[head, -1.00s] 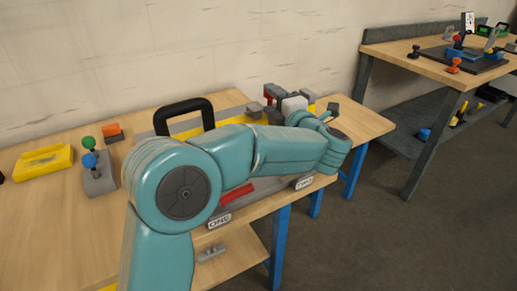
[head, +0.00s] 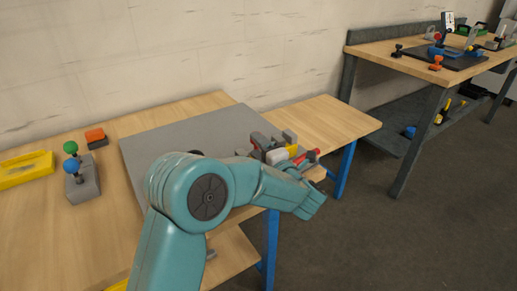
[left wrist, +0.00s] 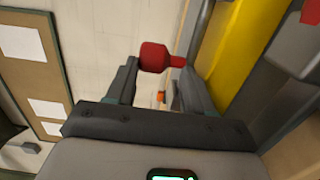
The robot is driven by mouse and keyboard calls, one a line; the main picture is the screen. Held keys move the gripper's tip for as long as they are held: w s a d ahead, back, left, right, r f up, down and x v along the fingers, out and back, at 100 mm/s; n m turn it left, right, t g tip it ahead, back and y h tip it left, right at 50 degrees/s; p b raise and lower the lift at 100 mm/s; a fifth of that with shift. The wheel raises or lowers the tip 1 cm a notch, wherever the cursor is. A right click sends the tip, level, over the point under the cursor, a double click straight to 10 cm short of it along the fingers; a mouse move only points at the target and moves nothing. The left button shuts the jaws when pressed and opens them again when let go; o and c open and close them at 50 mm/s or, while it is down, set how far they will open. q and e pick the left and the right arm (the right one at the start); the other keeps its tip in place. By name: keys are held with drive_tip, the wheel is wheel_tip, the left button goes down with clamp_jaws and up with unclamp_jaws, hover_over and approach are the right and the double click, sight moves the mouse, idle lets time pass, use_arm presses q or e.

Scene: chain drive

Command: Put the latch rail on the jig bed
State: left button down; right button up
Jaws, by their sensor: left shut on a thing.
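My left arm reaches across the head view, with its wrist at the right front corner of the near table. In the left wrist view my left gripper (left wrist: 153,76) is shut, with a red knob (left wrist: 155,57) between its fingertips. A yellow bar (left wrist: 237,45) with grey and red parts runs beside it; this appears to be the latch rail. In the head view its grey, red and yellow end (head: 291,150) shows beyond my wrist, and the rest is hidden by my arm. A flat grey plate (head: 180,133), seemingly the jig bed, lies bare on the table. My right gripper is not in view.
A grey block with green and blue knobs (head: 84,186), an orange-topped block (head: 96,138) and a yellow tray (head: 27,169) stand at the left. The table's right end (head: 335,122) is clear. Another bench (head: 408,56) stands far right.

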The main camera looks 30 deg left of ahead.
use_arm(q)
drive_tip(key=shift+r, duration=0.15)
drive_tip(key=shift+c, duration=2.1)
unclamp_jaws()
drive_tip(key=shift+f, duration=0.2)
drive_tip(key=shift+r, duration=0.15)
drive_tip(key=v, duration=1.2)
drive_tip(key=shift+s, duration=0.1)
